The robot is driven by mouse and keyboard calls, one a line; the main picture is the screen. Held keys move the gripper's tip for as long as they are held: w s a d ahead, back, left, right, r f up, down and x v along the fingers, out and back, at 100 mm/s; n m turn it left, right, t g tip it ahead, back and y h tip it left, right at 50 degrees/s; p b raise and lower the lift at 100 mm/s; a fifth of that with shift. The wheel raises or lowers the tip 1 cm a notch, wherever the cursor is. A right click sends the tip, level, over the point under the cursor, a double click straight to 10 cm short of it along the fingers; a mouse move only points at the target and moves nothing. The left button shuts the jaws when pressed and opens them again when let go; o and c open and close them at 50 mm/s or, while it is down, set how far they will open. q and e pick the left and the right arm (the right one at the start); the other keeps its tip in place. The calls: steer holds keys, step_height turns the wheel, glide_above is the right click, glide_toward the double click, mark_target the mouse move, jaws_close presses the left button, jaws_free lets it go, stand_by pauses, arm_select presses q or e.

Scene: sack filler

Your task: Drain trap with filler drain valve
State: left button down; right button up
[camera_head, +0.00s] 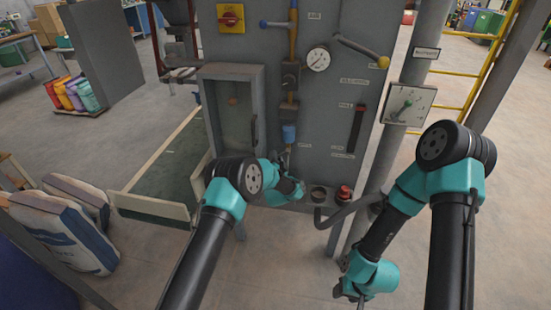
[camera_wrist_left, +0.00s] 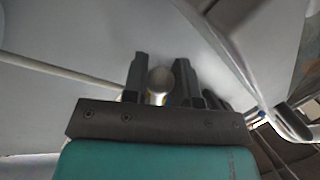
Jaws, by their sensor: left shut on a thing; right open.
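The trap appears as a blue bowl (camera_head: 289,133) low on the vertical pipe of the grey filler panel (camera_head: 325,100). My left gripper (camera_head: 286,161) is just below the bowl, close to the panel face. In the left wrist view, its two dark fingers (camera_wrist_left: 159,75) are shut on a small rounded pale knob (camera_wrist_left: 160,80), apparently the drain valve's handle. In the head view the wrist and fingers hide most of that valve. My right gripper (camera_head: 361,302) is open and low at the bottom edge, away from the panel, only partly in view.
A ledge below the panel carries a dark cup (camera_head: 318,194) and a red knob (camera_head: 344,193). A dial gauge (camera_head: 318,59), a yellow-ended lever (camera_head: 383,62) and a white dial plate (camera_head: 408,104) are above right. Sacks (camera_head: 65,230) stand at left.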

arm_select(q)
steer(key=shift+s+d+f+n+g+y, duration=0.1)
steer(key=shift+d+f+n+g+y, duration=0.2)
steer(key=shift+n, duration=0.75)
steer(key=shift+s+d+f+n+g+y, duration=0.15)
steer(key=shift+d+f+n, duration=0.25)
steer(key=shift+n, duration=0.65)
steer(key=shift+d+f+n+g+y, duration=0.2)
steer(key=shift+d+n+g, duration=0.15)
steer(key=shift+n, duration=0.55)
steer(key=shift+d+f+n+g+y, duration=0.15)
steer(key=shift+d+n, duration=0.25)
steer(key=shift+n, duration=0.5)
steer(key=c, duration=0.9)
jaws_free()
steer(key=shift+s, duration=0.15)
steer(key=s+d+f, duration=0.1)
steer(key=s+d, duration=0.1)
steer(key=s, duration=1.5)
